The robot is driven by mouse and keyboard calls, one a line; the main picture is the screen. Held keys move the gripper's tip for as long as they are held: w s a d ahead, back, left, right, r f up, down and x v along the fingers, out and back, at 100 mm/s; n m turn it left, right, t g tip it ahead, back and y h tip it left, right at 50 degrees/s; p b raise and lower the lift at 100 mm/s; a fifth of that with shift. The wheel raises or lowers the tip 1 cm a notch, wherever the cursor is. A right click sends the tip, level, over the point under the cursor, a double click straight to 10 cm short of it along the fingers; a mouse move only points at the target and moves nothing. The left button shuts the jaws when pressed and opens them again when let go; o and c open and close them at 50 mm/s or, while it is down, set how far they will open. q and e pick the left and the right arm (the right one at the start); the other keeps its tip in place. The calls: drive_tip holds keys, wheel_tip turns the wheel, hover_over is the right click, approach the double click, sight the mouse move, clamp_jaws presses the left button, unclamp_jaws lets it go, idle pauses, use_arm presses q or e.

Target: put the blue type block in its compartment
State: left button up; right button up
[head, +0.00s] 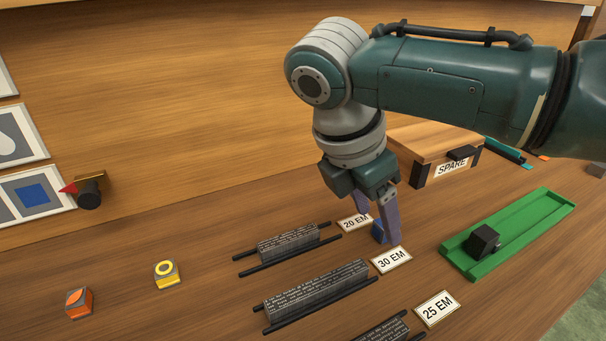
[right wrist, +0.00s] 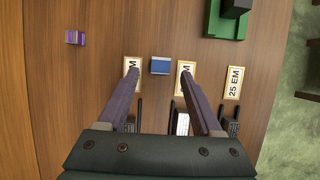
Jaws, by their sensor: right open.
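The blue type block (head: 379,232) stands on the wooden bench between the 20 EM and 30 EM cards. It also shows in the right wrist view (right wrist: 160,66), just beyond the fingertips. My right gripper (head: 378,224) points down over the block, with its purple fingers apart on either side of it. The right gripper (right wrist: 160,75) is open and empty in the wrist view. In the head view a finger partly hides the block. I cannot make out a compartment for the block. My left gripper is not in view.
Lines of dark type (head: 318,292) lie on black rails beside the cards. A green tray (head: 545,208) holds a black block. A wooden SPARE box (head: 430,143) stands behind the gripper. An orange block (head: 79,303) and a yellow block (head: 167,273) sit left; a purple block (right wrist: 75,38) shows too.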

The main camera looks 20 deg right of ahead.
drive_tip(key=shift+x, duration=1)
drive_tip(key=shift+c, duration=0.4)
clamp_jaws()
